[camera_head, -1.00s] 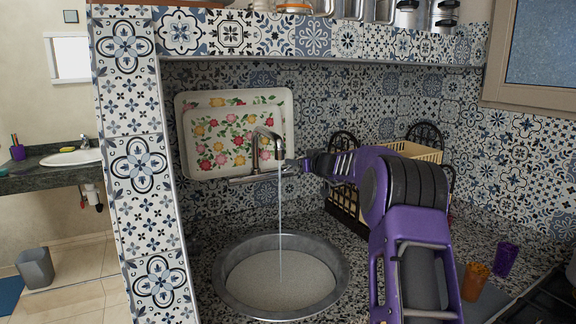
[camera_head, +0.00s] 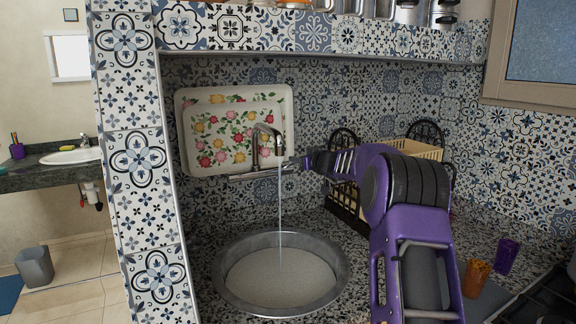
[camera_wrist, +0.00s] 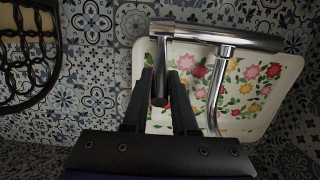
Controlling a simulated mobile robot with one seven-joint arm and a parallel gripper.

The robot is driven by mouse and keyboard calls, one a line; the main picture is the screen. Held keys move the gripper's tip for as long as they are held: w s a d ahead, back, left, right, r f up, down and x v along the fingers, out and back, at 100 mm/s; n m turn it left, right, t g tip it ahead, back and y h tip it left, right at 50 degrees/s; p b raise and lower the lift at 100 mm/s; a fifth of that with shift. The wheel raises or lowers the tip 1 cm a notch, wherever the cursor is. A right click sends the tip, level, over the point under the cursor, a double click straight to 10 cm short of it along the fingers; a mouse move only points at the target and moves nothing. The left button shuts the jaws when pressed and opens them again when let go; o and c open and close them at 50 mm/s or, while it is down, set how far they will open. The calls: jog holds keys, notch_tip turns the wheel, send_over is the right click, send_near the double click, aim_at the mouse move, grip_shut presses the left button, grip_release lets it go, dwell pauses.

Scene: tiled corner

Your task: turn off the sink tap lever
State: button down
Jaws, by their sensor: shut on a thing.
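The chrome sink tap (camera_head: 256,150) is on the tiled wall, its spout curving over the round metal sink (camera_head: 228,294). A thin stream of water (camera_head: 281,205) runs from the spout into the basin. In the wrist view, the tap body (camera_wrist: 215,35) lies across the top with its lever (camera_wrist: 160,85) pointing down. My gripper (camera_wrist: 160,76) has its two black fingers on either side of the lever and is shut on it. In the head view, my gripper (camera_head: 298,163) reaches the tap's right end, where the lever is too small to make out.
A floral tray (camera_head: 200,105) leans on the wall behind the tap. A dark rack (camera_head: 345,205) with a beige basket (camera_head: 415,150) stands right of the tap, behind my arm. Orange (camera_head: 475,278) and purple (camera_head: 506,256) cups stand at right. A tiled pillar (camera_head: 140,160) borders the left.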

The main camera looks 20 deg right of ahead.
jog(key=shift+s+d+f+b, duration=0.1)
jog(key=shift+s+f+b, duration=0.2)
jog(key=shift+f+b, duration=0.65)
jog(key=shift+s+f+b, duration=0.25)
jog(key=shift+f+b, duration=0.25)
jog(key=shift+b, duration=0.8)
jog(key=c, duration=0.7)
grip_release()
jog(key=shift+r, duration=0.25)
jog(key=shift+s, duration=0.1)
jog(key=b+v, duration=0.4)
jog(key=v, duration=0.3)
jog(key=shift+s+r, duration=0.2)
jog(key=shift+s, duration=0.15)
jog(key=shift+d, duration=0.1)
